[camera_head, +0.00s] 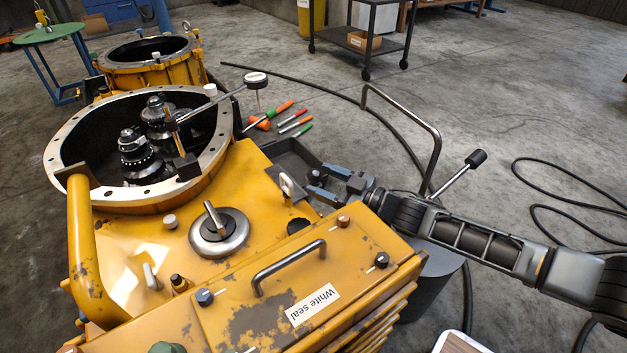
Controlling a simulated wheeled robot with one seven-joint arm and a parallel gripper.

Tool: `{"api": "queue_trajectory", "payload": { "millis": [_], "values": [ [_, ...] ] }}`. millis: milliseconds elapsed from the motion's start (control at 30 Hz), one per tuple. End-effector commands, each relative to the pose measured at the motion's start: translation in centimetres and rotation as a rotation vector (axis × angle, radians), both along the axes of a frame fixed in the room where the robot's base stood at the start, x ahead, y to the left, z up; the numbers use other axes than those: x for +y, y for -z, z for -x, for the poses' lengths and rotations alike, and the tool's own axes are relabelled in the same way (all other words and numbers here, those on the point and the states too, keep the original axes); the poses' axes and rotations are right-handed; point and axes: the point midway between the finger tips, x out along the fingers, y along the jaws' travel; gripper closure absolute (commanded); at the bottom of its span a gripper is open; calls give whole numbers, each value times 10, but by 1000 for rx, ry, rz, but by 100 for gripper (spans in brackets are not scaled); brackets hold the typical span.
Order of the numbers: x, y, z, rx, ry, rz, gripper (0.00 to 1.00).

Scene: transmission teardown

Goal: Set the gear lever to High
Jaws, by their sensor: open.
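Two things in the camera view could be the gear lever, and I cannot tell which it is. One is a short metal lever (215,218) on a round silver dial on top of the yellow housing (255,195). The other is a rod with a black knob (476,158), rising behind my arm at the right. No "High" marking is readable. My gripper (312,182) is open, pointing left over the housing's right edge by a dark tray. A dark round knob shows between or behind its fingers; they do not visibly hold anything. The dial lever stands apart, to the left.
The open bell housing (60,170) with dark gears is at the left. A bent metal rail (436,140) rises behind my arm. A yellow cover with a handle (290,266) and a "White seal" label is in front. Coloured tools (295,125) and a black hose lie behind.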

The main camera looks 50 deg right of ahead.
Motion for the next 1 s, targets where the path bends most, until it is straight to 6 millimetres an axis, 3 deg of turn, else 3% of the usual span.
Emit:
{"api": "queue_trajectory", "payload": {
  "millis": [300,633,1000],
  "values": [
    [5,1,-31,-1,0,0,35],
    [5,0,-33,-1,1,-1,35],
    [5,0,-33,-1,1,-1,70]
  ]
}}
